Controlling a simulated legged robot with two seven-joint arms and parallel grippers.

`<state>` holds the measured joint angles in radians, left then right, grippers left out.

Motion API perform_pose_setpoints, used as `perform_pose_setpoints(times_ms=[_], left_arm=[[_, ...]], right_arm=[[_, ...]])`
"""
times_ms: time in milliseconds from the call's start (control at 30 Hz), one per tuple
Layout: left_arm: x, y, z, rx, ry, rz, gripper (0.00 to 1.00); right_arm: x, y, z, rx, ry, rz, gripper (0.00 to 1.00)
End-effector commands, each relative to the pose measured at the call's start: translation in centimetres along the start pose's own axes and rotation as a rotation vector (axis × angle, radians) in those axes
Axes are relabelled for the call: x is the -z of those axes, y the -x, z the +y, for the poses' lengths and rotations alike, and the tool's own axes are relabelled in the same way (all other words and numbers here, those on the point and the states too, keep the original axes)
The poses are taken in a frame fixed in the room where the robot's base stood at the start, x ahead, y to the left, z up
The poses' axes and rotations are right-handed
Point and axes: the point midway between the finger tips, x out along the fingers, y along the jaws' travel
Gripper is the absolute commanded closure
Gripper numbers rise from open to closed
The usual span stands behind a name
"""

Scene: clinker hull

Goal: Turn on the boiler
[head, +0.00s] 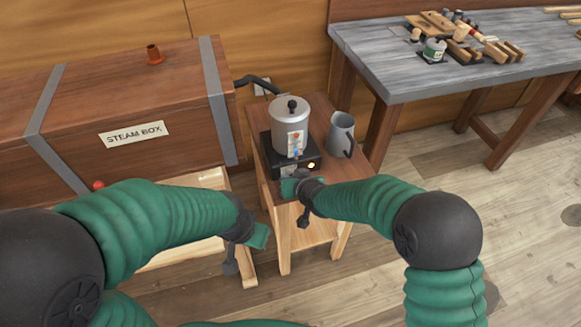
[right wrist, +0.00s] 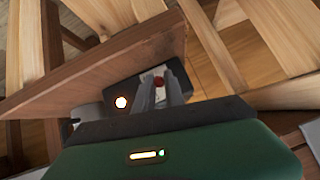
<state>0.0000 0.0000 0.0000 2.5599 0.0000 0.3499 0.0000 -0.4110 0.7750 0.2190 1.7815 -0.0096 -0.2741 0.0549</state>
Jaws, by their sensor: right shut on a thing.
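The boiler is a grey metal pot (head: 290,128) with a black lid knob, on a black base (head: 277,158) atop a small wooden stand (head: 265,135). A lamp (head: 311,166) glows on the base's front; it also shows in the right wrist view (right wrist: 121,102). My right gripper (head: 289,176) is at the base's front, beside the lamp. In the right wrist view its fingers (right wrist: 168,88) are closed around a small red switch (right wrist: 159,81) over a pale plate. My left gripper (head: 258,237) hangs low left of the stand, away from the boiler; its fingers are not clear.
A wooden steam box (head: 180,95) stands left, with a black pipe (head: 262,82) towards the boiler. A grey jug (head: 341,136) stands right of the pot, close to my right arm. A grey-topped workbench (head: 400,60) with tools is at the back right. Floor at the right is clear.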

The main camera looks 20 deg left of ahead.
Motion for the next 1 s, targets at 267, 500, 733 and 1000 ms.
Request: perform_pose_setpoints(times_ms=[267,500,733,1000], left_arm=[[0.8,3.3,0.0,0.0,0.0,0.0,0.64],[0.9,3.9,0.0,0.0,0.0,0.0,0.64],[0.9,3.8,0.0,0.0,0.0,0.0,0.64],[0.9,3.8,0.0,0.0,0.0,0.0,0.64]], right_arm=[[1.1,0.3,-0.2,-0.022,-0.01,-0.116,1.0],[1.0,0.1,-0.1,-0.029,-0.012,-0.151,1.0],[1.0,0.1,-0.1,-0.03,-0.013,-0.152,1.0],[1.0,0.1,-0.1,-0.029,-0.013,-0.153,0.7]])
